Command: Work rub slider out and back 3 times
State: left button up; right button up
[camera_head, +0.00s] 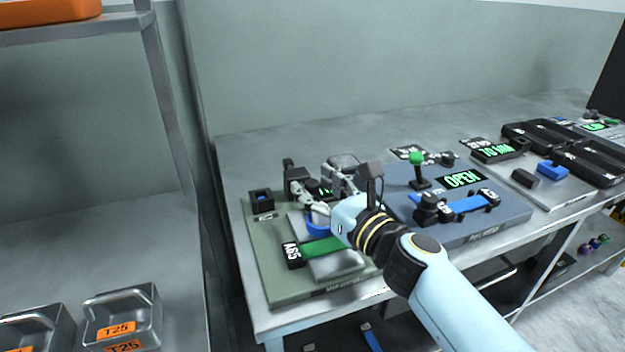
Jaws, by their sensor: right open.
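The green-grey station plate (262,250) lies at the left end of the bench. A blue round part (318,222) shows partly behind my right arm. My right gripper (318,180) is over the back of this plate, its fingers spread apart, with dark parts and a green readout between and around them. I cannot tell which part is the rub slider, or whether a finger touches it. My left gripper is out of view.
Black trays (550,138) stand farther right. A metal shelf with T25 bins (122,312) is at left.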

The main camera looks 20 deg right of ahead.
jog(key=shift+w+a, duration=0.2)
jog(key=shift+w, duration=0.35)
grip_shut()
